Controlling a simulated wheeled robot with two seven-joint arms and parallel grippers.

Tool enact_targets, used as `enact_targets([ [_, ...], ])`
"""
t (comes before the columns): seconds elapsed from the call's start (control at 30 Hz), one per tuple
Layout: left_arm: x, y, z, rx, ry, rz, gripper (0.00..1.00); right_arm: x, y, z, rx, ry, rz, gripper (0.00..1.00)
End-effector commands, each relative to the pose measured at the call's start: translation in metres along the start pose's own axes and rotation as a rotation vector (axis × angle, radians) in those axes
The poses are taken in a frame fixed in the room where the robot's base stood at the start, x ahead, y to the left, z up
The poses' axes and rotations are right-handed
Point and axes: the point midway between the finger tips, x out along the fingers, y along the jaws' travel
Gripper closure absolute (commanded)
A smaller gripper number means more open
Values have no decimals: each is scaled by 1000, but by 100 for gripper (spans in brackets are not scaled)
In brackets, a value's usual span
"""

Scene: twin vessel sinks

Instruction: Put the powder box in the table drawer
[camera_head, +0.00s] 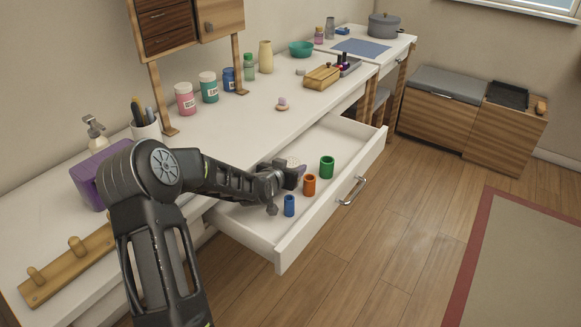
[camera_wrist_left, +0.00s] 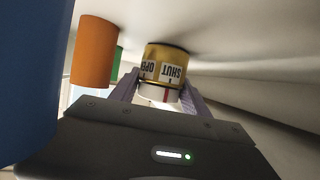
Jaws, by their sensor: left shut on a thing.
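The powder box (camera_wrist_left: 166,68), a small round box with a yellow "SHUT/OPEN" label and a pale red-striped band, sits between my left fingers in the left wrist view. In the head view its pale round top (camera_head: 293,161) shows only slightly beside the dark gripper. My left gripper (camera_head: 298,171) is shut on it, inside the outline of the open table drawer (camera_head: 253,223). I cannot tell whether the box touches the drawer floor. My right gripper is not in view.
Blue (camera_head: 289,205), orange (camera_head: 309,185) and green (camera_head: 327,167) cups stand in the drawer, close beside my left gripper. The drawer front has a metal handle (camera_head: 352,191). Jars, a vase (camera_head: 265,57) and a wooden box (camera_head: 321,77) stand on the white table.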

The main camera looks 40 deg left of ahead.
Motion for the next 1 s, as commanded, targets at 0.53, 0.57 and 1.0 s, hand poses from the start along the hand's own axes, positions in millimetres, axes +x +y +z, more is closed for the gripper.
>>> enact_targets([
  [0.53,1,0,1,1,3,0,36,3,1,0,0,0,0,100],
  [0.57,1,0,1,1,3,0,36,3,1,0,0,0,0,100],
  [1.0,-21,-1,-3,4,3,-2,36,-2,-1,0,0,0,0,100],
])
